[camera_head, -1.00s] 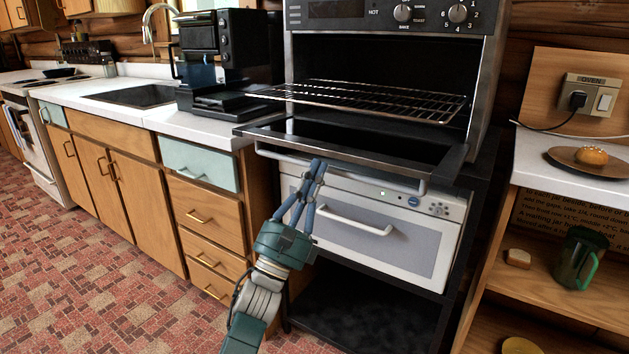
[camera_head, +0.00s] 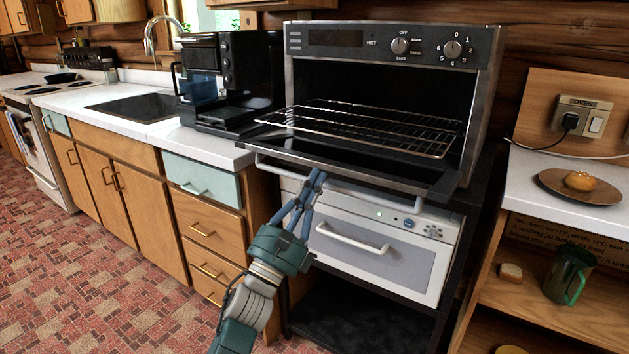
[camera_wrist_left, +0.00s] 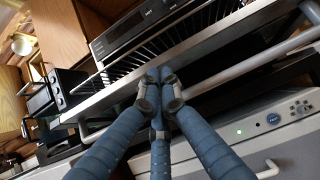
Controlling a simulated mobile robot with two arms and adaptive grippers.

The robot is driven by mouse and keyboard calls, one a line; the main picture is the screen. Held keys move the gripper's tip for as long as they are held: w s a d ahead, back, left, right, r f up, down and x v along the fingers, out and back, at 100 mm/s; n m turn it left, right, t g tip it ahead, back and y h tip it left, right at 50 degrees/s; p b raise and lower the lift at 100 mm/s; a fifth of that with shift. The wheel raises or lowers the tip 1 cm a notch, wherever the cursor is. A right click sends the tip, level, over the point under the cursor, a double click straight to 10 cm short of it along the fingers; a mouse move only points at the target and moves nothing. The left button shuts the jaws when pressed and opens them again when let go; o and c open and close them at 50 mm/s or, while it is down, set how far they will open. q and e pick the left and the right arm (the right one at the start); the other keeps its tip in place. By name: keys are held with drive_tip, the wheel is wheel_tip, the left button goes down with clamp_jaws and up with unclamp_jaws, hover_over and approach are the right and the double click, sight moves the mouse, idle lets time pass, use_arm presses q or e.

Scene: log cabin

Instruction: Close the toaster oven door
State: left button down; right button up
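The toaster oven (camera_head: 492,75) is a black and steel box with knobs. Its door (camera_head: 400,170) is folded down to about level, leaving the cavity open with a wire rack (camera_head: 390,125) inside. A bar handle (camera_head: 375,195) runs along the door's front edge. My left gripper (camera_head: 319,173) is at the door's front edge, by the handle. In the left wrist view its blue fingers (camera_wrist_left: 161,78) come together at the tips, with nothing seen between them. They overlap the door edge and handle (camera_wrist_left: 265,58); contact is unclear. My right gripper is out of view.
A white oven (camera_head: 385,235) with its own handle sits on a black stand below. A coffee machine (camera_head: 245,70) stands on the counter at left. A wooden shelf unit with a plate (camera_head: 550,182) and green mug (camera_head: 570,275) is at right.

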sight(316, 162)
use_arm(q)
drive_tip(key=r, duration=0.2)
drive_tip(key=r+p, duration=0.1)
drive_tip(key=r, duration=0.1)
drive_tip(key=shift+w+d+r, duration=0.15)
drive_tip(key=shift+w+r, duration=0.05)
drive_tip(key=shift+r, duration=0.1)
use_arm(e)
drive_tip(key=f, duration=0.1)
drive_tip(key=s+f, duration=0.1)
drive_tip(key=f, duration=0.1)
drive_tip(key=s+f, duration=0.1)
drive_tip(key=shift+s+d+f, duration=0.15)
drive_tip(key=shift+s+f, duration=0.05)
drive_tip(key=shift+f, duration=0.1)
use_arm(q)
drive_tip(key=shift+f, duration=0.1)
